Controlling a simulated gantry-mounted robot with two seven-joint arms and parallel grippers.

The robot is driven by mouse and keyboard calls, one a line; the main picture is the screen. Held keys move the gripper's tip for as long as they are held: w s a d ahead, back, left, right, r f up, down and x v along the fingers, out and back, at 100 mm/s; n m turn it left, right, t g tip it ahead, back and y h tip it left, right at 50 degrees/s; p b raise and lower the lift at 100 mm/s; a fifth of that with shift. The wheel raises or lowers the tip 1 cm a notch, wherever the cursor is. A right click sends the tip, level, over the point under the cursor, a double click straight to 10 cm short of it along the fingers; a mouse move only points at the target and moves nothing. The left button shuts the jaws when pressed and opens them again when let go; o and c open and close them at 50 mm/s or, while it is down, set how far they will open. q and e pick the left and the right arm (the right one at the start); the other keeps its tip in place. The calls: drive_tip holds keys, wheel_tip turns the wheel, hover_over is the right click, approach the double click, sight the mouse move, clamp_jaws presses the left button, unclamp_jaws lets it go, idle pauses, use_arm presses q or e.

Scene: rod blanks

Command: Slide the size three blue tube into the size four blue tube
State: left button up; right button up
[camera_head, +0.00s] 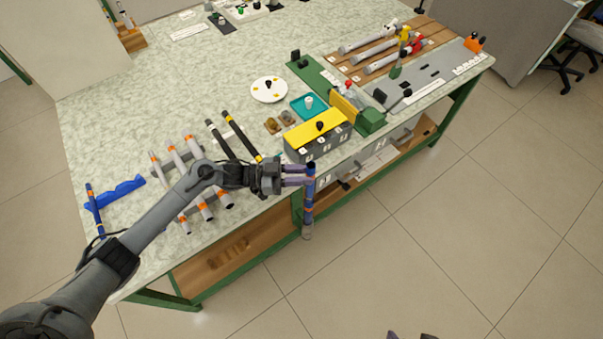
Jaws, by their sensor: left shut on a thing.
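My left gripper (297,175) is shut on a blue tube (308,208), just past the table's front edge. The tube hangs upright, open end up, with orange bands and a greyish lower end. I cannot tell its size number, or whether it is one tube or two nested. Another thin blue tube (96,213) with an orange band lies across a blue wavy rack (123,190) at the table's left. My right gripper (410,335) shows only as two purple fingertips, apart, at the bottom edge, with nothing visible between them.
Grey tubes with orange bands (189,160) and black rods (241,137) lie on the table (110,125). A yellow-topped box (317,137) stands near the front edge, right of the gripper. The floor (430,240) in front is clear.

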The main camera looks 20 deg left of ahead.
use_arm(q)
drive_tip(key=shift+f+b, duration=1.1)
drive_tip(key=shift+f, duration=0.35)
drive_tip(key=o, duration=0.9)
wheel_tip(320, 180, up, 19)
drive_tip(key=p, duration=1.4)
